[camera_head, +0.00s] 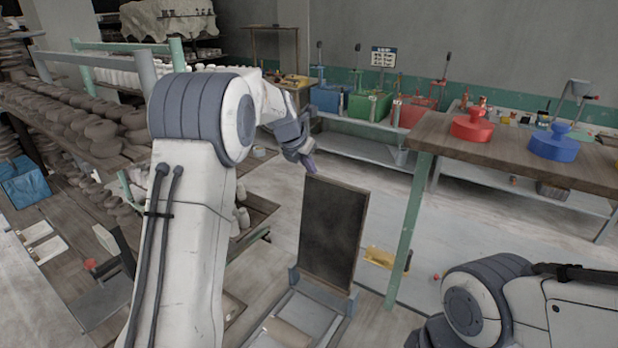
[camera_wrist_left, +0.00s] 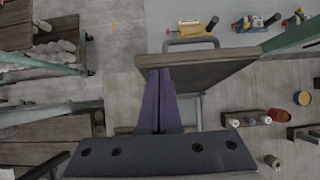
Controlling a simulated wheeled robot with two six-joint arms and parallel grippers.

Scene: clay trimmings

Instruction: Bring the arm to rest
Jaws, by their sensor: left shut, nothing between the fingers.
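My left arm (camera_head: 195,220) rises on the left of the head view and bends over to the right. Its gripper (camera_head: 311,168) points down just above the top edge of an upright dark panel (camera_head: 333,235). The left wrist view shows the purple fingers (camera_wrist_left: 158,100) together with nothing between them. There the panel's top edge (camera_wrist_left: 205,70) lies right by the fingertips; I cannot tell whether they touch. Of my right arm (camera_head: 500,300), only part shows at the lower right of the head view, and its gripper is out of view.
A wooden bench (camera_head: 530,155) on a green leg holds a red pot (camera_head: 472,126) and a blue pot (camera_head: 553,145). Shelves of clay ware (camera_head: 90,125) stand at left. A yellow tool (camera_head: 380,258) lies behind the panel. Open floor (camera_head: 340,165) shows beyond it.

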